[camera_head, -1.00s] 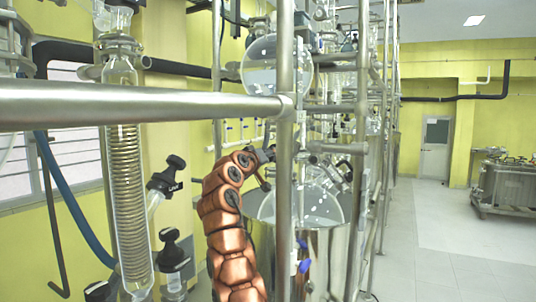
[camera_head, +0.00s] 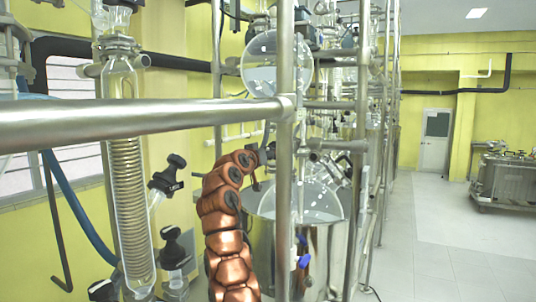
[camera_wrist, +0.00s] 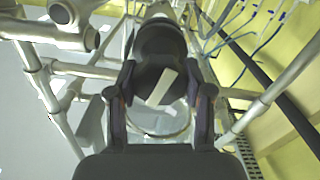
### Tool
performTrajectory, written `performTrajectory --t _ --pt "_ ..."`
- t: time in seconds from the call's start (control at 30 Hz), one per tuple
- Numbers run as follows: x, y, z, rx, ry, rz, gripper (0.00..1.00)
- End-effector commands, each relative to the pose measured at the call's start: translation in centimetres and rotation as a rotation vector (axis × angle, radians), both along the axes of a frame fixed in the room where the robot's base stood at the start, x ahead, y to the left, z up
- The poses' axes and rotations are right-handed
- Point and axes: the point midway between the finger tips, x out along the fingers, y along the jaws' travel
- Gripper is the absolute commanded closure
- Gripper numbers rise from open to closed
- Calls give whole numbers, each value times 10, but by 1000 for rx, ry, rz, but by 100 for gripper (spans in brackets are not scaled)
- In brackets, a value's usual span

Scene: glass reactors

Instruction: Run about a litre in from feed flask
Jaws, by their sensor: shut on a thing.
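A round glass flask (camera_head: 270,66), which looks like the feed flask, hangs in the steel frame at upper middle in the head view, with what looks like clear liquid in its lower part. A glass vessel (camera_head: 325,200) sits below it in a shiny steel pot (camera_head: 330,250). My gripper (camera_head: 264,158) is between the two, partly behind an upright post. In the wrist view my gripper (camera_wrist: 160,82) has its fingers on both sides of a dark knob (camera_wrist: 160,42) with a pale label and is shut on it. Round glass shows beyond the knob. The flask's outlet is hard to make out.
A thick steel rail (camera_head: 140,120) crosses in front, joining an upright post (camera_head: 284,200). A glass coil condenser (camera_head: 130,200) and black-capped valves (camera_head: 165,180) stand at left. A blue valve handle (camera_head: 303,261) is low by the post. The floor (camera_head: 440,250) at right is clear.

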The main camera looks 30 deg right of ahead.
Motion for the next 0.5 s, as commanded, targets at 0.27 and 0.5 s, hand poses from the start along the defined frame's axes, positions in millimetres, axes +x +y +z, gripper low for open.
performTrajectory --t 0.27,0.5 --pt "0 -1 -2 2 4 -2 40" --pt "0 0 -1 0 2 0 24"
